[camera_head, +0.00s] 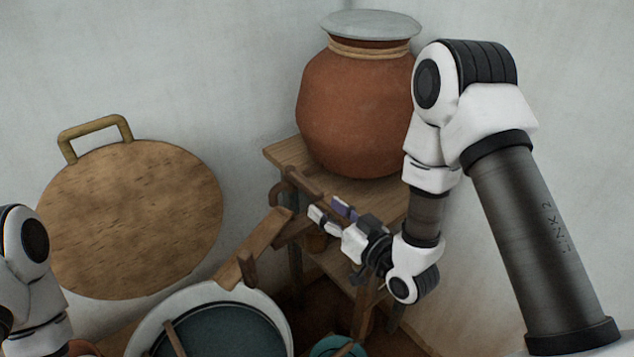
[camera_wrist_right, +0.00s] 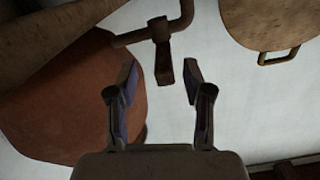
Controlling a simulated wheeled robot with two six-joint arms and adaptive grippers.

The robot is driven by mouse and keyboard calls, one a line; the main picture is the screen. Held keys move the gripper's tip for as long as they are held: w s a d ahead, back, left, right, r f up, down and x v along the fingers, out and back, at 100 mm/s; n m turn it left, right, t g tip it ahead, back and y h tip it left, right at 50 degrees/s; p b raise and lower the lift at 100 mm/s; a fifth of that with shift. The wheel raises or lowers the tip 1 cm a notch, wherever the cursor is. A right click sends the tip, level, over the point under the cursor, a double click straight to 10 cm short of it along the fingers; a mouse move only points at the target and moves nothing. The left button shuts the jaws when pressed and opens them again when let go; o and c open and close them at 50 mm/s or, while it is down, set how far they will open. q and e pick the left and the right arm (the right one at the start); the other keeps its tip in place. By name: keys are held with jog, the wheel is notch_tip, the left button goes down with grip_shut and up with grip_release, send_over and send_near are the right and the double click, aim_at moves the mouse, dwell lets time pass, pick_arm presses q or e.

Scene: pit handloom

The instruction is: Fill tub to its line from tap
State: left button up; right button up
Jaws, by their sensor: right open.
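The tap (camera_head: 303,183) is a brown wooden fitting in front of the big clay jar (camera_head: 355,105). In the right wrist view the tap (camera_wrist_right: 163,62) shows a crosswise bar and a short stub. My right gripper (camera_head: 332,211) is open just beside the tap. In the wrist view the stub lies between and beyond the spread fingers (camera_wrist_right: 158,82), apparently untouched. A large round vessel, apparently the tub (camera_head: 277,308), has a pale rim and dark teal inside. It is cut off at the bottom; no line or water level can be made out. My left gripper is out of view.
The jar has a grey lid (camera_head: 370,24) and stands on a wooden stand (camera_head: 283,153). A wooden beam (camera_head: 255,247) slopes above the tub's rim. A round wooden board with a handle (camera_head: 130,220) leans on the wall. A small teal bowl (camera_head: 325,347) sits low.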

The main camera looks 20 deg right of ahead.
aim_at(305, 185)
jog(key=shift+w+a+r, duration=0.2)
jog(key=shift+w+r, duration=0.1)
jog(key=shift+r, duration=0.25)
jog(key=shift+w+a+r, duration=0.2)
jog(key=shift+w+r, duration=0.05)
jog(key=shift+r, duration=0.25)
jog(key=p+x, duration=0.2)
jog(key=x, duration=0.4)
jog(key=shift+w+d+f, duration=0.15)
jog(key=shift+w, duration=0.2)
grip_shut()
